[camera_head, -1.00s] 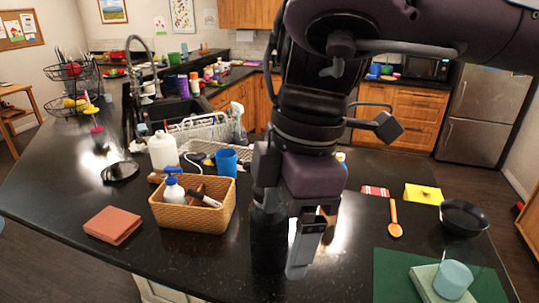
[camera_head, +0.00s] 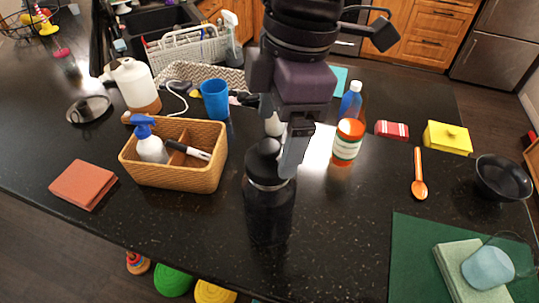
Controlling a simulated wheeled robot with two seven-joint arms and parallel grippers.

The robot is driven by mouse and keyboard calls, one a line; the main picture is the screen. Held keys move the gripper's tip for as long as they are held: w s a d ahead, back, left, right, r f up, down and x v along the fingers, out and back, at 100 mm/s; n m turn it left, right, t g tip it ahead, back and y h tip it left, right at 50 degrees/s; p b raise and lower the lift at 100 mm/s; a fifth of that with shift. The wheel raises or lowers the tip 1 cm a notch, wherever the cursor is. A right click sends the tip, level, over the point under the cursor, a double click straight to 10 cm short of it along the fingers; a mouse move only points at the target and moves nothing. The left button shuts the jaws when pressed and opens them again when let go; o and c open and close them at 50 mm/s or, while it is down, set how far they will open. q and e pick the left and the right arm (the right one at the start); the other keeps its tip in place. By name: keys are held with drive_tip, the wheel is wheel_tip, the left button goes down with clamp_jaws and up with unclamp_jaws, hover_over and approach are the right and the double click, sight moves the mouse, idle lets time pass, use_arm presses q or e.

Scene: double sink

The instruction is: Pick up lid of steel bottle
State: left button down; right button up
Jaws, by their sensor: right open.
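A black bottle (camera_head: 268,212) with a grey metal band stands upright on the dark counter in the middle of the head view. Its dark lid (camera_head: 266,165), with a rounded loop on top, sits on the bottle. My right gripper (camera_head: 281,150) points down at the lid, coming from above and behind. Its jaws are open, and one grey finger shows just right of the lid's top. The other finger is mostly hidden, and I cannot tell whether either touches the lid. My left gripper is not in view.
A wicker basket (camera_head: 175,175) with a spray bottle stands close left of the bottle. A blue cup (camera_head: 215,99) and an orange pill bottle (camera_head: 347,142) stand behind it, left and right. A wooden spoon (camera_head: 418,175) and black bowl (camera_head: 502,178) lie right.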

sight(270, 146)
drive_tip(key=f, duration=0.1)
drive_tip(key=a+f+p, duration=0.1)
drive_tip(key=f, duration=0.1)
drive_tip(key=shift+w+f+p, duration=0.15)
drive_tip(key=shift+f+p, duration=0.15)
drive_tip(key=shift+f, duration=0.3)
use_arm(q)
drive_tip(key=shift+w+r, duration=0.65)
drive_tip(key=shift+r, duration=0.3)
use_arm(e)
drive_tip(key=shift+c, duration=0.5)
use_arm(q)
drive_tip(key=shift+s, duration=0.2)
use_arm(e)
drive_tip(key=c, duration=1)
